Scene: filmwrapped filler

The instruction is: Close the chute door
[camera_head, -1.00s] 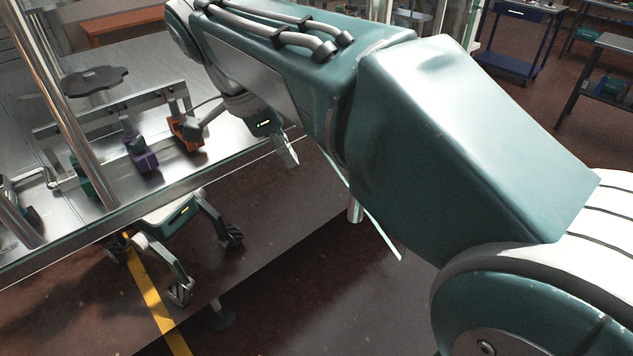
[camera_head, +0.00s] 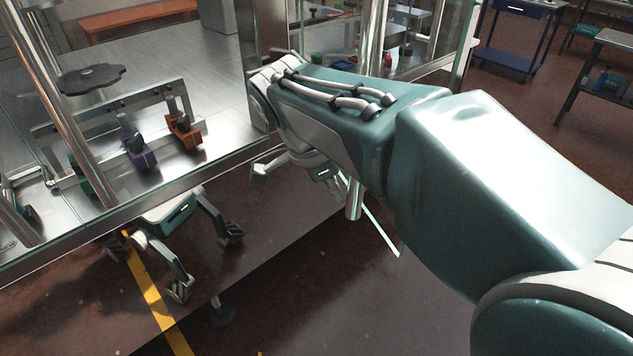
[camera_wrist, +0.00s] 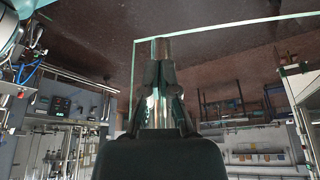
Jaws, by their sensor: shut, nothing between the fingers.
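A clear glass panel with a pale green edge (camera_head: 382,232) stands out past the front of the machine, partly hidden by my arm. It looks like the chute door, standing open. In the wrist view its edge (camera_wrist: 235,26) runs across the top and down beside my gripper (camera_wrist: 160,72). My gripper is shut and empty, with the panel around it in that view; I cannot tell whether they touch. In the head view the wrist hangs low, mostly behind my forearm, near the machine's front corner.
A metal post (camera_head: 355,200) stands close by the gripper and lines up behind its fingers in the wrist view.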

